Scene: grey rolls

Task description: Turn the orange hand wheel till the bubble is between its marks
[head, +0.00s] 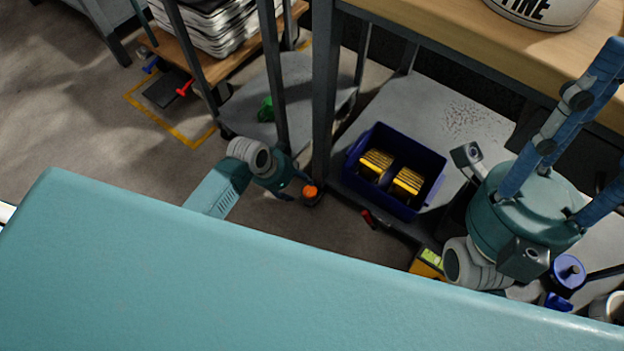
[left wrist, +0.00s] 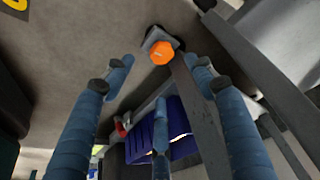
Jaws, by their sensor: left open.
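The orange hand wheel (head: 310,191) is small and sits low at the foot of a dark table leg. In the left wrist view the wheel (left wrist: 161,52) shows on a grey foot, beyond my fingertips. My left gripper (head: 297,188) is open and empty, with its blue fingers just left of the wheel; I see no contact. A yellow level (head: 429,261) with a green vial lies right of the wheel, partly hidden by my right arm. Its bubble and marks are too small to read. My right gripper (head: 562,150) is large at the right, its fingers partly cut off.
A blue crate (head: 428,200) with yellow-black items stands on the table's grey lower shelf (head: 470,105). A small red object (head: 369,219) lies at the shelf's front edge. The wooden tabletop (head: 440,33) overhangs above. Table legs stand close behind the wheel.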

